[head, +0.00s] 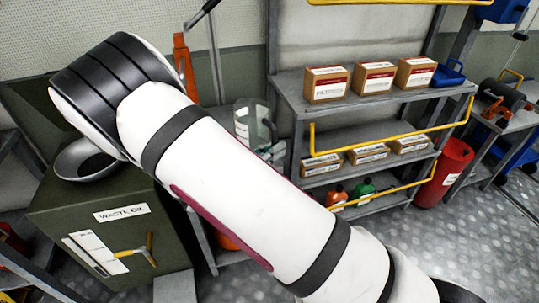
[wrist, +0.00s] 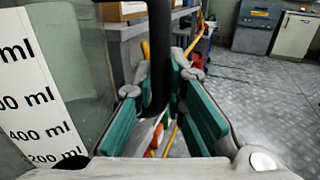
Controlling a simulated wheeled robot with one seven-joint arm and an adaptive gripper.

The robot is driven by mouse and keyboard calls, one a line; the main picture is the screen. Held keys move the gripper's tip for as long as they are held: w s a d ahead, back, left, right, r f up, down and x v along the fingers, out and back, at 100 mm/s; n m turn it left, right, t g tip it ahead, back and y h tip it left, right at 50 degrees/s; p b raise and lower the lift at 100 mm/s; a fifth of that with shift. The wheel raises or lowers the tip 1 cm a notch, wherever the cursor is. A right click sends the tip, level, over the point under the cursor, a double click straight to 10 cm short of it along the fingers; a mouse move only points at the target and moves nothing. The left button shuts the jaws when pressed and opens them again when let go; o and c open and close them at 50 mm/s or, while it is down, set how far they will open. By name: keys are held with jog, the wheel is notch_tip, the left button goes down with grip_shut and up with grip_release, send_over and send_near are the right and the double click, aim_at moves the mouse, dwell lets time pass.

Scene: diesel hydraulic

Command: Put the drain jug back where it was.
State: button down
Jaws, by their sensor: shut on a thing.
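The drain jug is a clear vessel (head: 254,118) that shows in the head view just above my arm, in front of the left end of the grey shelving. Its lower part is hidden by my arm. In the wrist view the jug (wrist: 70,60) fills the left side, with a white ml scale facing me. My gripper (wrist: 160,85) is shut on the jug's black upright handle (wrist: 159,40), which stands between the teal finger pads. My gripper is hidden in the head view. I cannot tell whether the jug's base touches anything.
A green waste oil cabinet (head: 80,222) with a metal bowl (head: 88,160) stands at left. The grey shelving (head: 290,96) holds several cartons, bottles and a blue tray (head: 449,73), with yellow rails along it. A red bin (head: 445,172) stands at its right. Floor (head: 480,225) is clear at lower right.

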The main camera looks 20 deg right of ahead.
jog(key=shift+w+f+b, duration=0.25)
jog(key=shift+w+f, duration=0.45)
jog(key=shift+f, duration=0.25)
jog(key=shift+w+f+b, duration=0.2)
jog(key=shift+w+f, duration=0.45)
jog(key=shift+f, duration=0.25)
jog(key=shift+f, duration=0.1)
jog(key=c, duration=1.6)
grip_release()
jog(key=shift+c, duration=0.2)
